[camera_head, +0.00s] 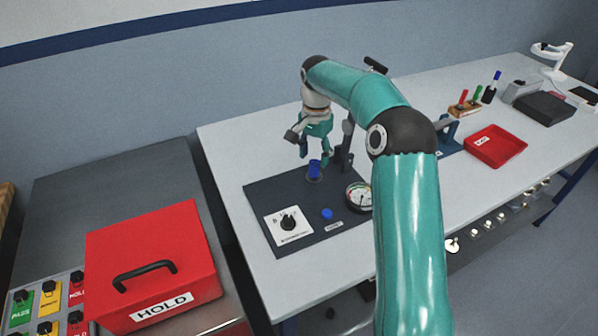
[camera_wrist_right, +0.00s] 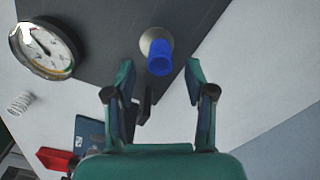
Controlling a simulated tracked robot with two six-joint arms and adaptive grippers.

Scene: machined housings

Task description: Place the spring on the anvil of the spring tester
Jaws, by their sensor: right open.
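A blue cylinder that looks like the spring (camera_head: 314,168) stands on the anvil of the spring tester. In the right wrist view the blue spring (camera_wrist_right: 160,58) is upright on the round metal anvil (camera_wrist_right: 148,38). The tester's dark base plate (camera_head: 262,197) carries a dial gauge (camera_head: 359,195); the gauge also shows in the wrist view (camera_wrist_right: 43,48). My right gripper (camera_head: 314,155) is just above the spring, open, its fingers apart on either side in the wrist view (camera_wrist_right: 158,80). No contact with the spring is visible. My left gripper is not in view.
A dark upright (camera_head: 346,145) stands close beside the gripper. A pale coil (camera_wrist_right: 20,103) lies on the bench. A red tray (camera_head: 496,146) is right; a red HOLD box (camera_head: 150,265) is left.

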